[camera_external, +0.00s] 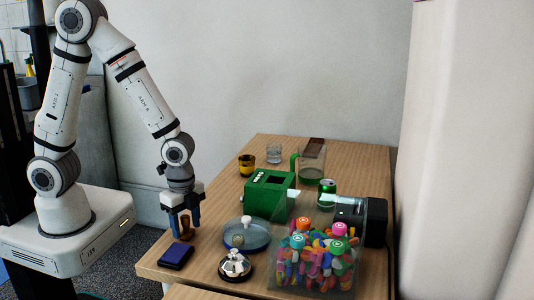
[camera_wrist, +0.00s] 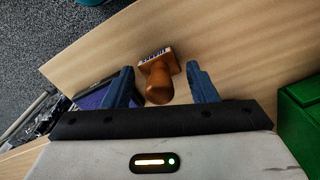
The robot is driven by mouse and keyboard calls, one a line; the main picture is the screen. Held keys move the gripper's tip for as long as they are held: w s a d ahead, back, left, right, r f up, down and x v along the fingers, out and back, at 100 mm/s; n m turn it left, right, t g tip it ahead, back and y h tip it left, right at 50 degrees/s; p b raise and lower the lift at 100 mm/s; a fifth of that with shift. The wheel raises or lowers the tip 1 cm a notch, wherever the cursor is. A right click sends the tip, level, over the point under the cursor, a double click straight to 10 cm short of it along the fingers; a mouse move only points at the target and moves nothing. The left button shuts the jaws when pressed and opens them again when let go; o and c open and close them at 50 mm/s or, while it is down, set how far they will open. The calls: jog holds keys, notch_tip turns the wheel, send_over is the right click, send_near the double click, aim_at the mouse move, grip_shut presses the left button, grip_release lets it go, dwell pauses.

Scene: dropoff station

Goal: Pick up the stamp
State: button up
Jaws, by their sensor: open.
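The stamp (camera_wrist: 159,80) has a brown wooden handle and a block with a lettered label. In the wrist view it lies between the two blue fingers of my gripper (camera_wrist: 162,86), with gaps on both sides. In the external view the stamp (camera_external: 186,228) stands near the table's front left corner, partly covered by the fingers. My gripper (camera_external: 186,222) points down over it, open, with a finger on either side. A dark blue ink pad (camera_external: 176,256) lies just in front of the stamp; its purple surface (camera_wrist: 92,99) shows behind the left finger in the wrist view.
A round blue dish (camera_external: 246,238) and a silver bell (camera_external: 235,266) stand to the right. A green box (camera_external: 268,194) is behind them. A clear container of colourful pieces (camera_external: 316,262) stands at the front right. The table edge (camera_external: 150,262) is close on the left.

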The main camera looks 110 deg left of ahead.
jog(key=shift+f, duration=0.35)
jog(key=shift+c, duration=0.2)
jog(key=c, duration=0.6)
jog(key=shift+r, duration=0.15)
